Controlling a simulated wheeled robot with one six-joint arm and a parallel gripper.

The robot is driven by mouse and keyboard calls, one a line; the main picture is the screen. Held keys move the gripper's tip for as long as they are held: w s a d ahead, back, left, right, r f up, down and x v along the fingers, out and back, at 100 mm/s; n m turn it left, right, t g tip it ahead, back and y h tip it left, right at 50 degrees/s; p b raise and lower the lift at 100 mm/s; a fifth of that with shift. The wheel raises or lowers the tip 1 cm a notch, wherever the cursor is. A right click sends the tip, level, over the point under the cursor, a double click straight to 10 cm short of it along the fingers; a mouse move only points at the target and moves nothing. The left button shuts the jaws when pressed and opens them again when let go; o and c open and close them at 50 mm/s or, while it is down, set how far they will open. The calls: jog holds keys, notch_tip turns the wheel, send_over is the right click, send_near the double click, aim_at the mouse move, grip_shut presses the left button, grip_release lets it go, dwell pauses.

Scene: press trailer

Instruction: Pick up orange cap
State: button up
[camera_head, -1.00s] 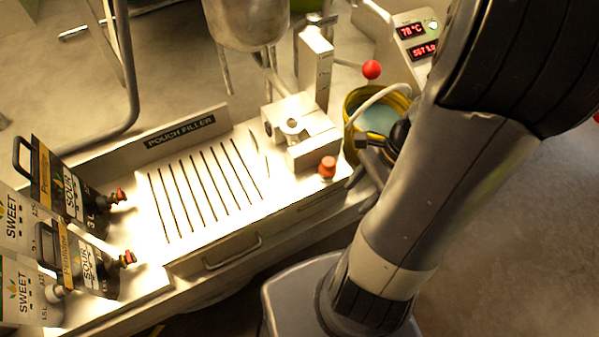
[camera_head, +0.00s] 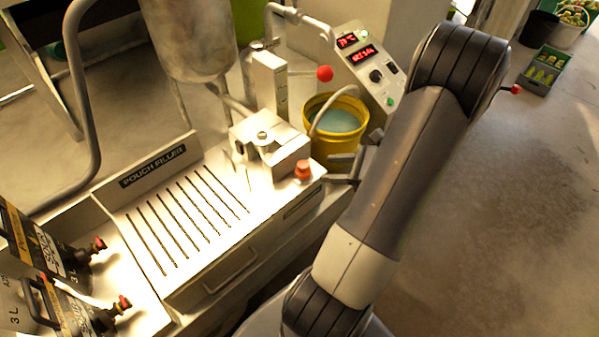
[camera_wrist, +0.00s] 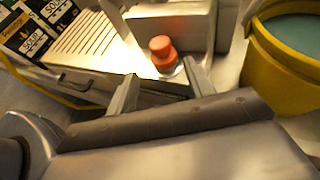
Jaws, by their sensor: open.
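The orange cap (camera_head: 303,168) stands upright on the right front corner of the pouch filler's metal top, beside the clamp block. It also shows in the wrist view (camera_wrist: 162,52), just beyond my fingertips and between their lines. My gripper (camera_wrist: 160,84) is open and empty, its two fingers spread on the near side of the cap, apart from it. In the head view my gripper (camera_head: 350,170) is partly hidden behind my own arm, to the right of the cap.
A yellow bucket (camera_head: 318,153) of bluish liquid stands right behind the cap. A metal clamp block (camera_head: 270,145) is close on its left. A red ball knob (camera_head: 325,73) rises behind. Black pouches with red caps (camera_head: 62,300) lie at the left. A control box (camera_head: 362,62) stands behind the bucket.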

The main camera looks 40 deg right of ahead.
aim_at(309, 168)
jog(key=p+x, duration=0.1)
jog(key=x, duration=0.6)
jog(key=shift+w+f, duration=0.3)
jog(key=c, duration=0.8)
jog(key=shift+r, duration=0.1)
